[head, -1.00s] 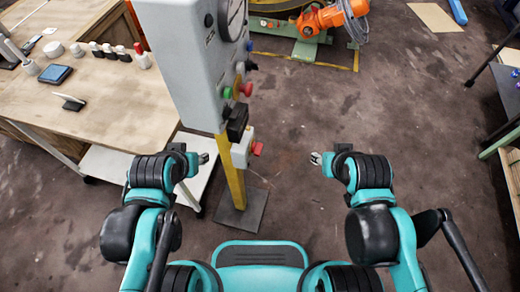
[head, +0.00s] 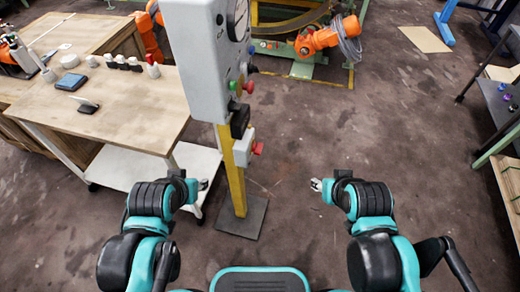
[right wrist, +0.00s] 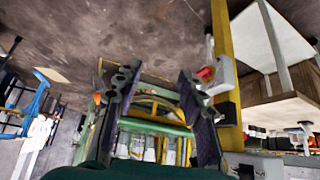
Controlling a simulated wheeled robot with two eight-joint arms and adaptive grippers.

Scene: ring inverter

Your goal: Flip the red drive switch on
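A grey control cabinet (head: 196,62) with a dial stands on a yellow post (head: 234,180). Its right side carries a green knob (head: 233,85), a red knob (head: 248,88) and a black box (head: 240,121). Below, a small pale box (head: 242,147) bears a red switch (head: 257,149). The pale box (right wrist: 223,76) and its red part (right wrist: 206,73) also show in the right wrist view. My right gripper (right wrist: 157,84) is open and empty, right of the post. My left gripper (head: 204,185) is left of the post, apart from it; its opening is unclear.
A wooden table (head: 115,112) with bottles and a blue pad stands at left, over a white shelf (head: 190,160). The post's dark base plate (head: 242,218) lies on the floor. An orange robot arm (head: 318,38) is behind. A dark bench (head: 500,110) is at right. Floor between is clear.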

